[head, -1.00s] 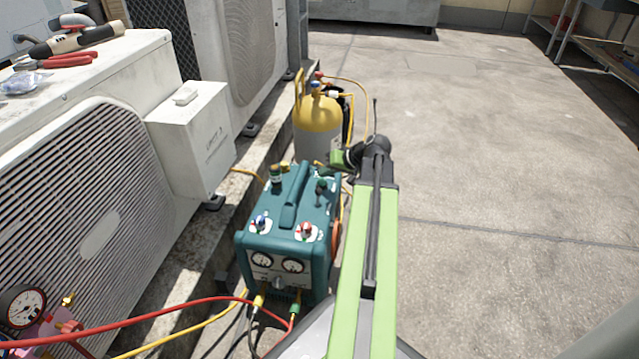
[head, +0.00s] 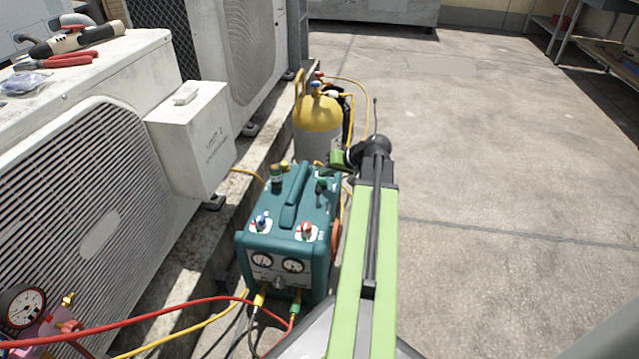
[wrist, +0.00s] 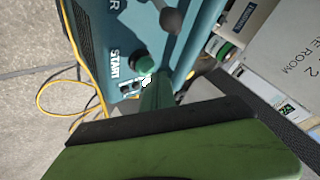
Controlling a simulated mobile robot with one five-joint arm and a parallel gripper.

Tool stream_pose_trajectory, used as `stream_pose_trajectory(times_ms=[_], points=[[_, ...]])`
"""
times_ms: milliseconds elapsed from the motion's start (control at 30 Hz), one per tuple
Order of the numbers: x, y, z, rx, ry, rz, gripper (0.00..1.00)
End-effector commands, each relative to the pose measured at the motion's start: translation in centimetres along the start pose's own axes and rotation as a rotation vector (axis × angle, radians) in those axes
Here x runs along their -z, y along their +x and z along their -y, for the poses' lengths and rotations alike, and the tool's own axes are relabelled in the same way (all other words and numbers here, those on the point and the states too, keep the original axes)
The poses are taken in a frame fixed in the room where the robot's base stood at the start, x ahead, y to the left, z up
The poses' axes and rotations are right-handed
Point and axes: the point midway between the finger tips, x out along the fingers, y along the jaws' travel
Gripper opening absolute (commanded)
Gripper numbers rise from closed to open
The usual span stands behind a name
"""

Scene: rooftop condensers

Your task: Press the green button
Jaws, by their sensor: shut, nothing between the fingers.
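The teal recovery machine (head: 268,238) stands on the floor, with gauges and knobs on its front. The green button (wrist: 143,62) sits beside the START label in the wrist view; in the head view it is a small green spot (head: 322,184) on the machine's top right, near a black lever. My gripper (wrist: 152,84) is shut and empty, its dark green tips right beside the button in the wrist view. I cannot tell whether they touch it. In the head view my gripper (head: 328,168) is small above the machine's far right corner.
A yellow and grey cylinder (head: 318,125) stands just behind the machine. A condenser unit (head: 95,200) is on the left with tools on top. Red and yellow hoses (head: 180,308) cross in front. The concrete floor on the right is clear.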

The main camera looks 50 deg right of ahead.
Motion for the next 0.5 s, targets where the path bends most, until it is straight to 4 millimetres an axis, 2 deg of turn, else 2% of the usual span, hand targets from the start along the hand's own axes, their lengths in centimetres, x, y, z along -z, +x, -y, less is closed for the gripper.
stream_pose_trajectory(times_ms=[200, 500], points=[[-0.35, 0.77, -0.38, 0.0, 0.0, 0.0, 0.0], [-0.29, 0.7, -0.32, 0.0, 0.0, 0.0, 0.0]])
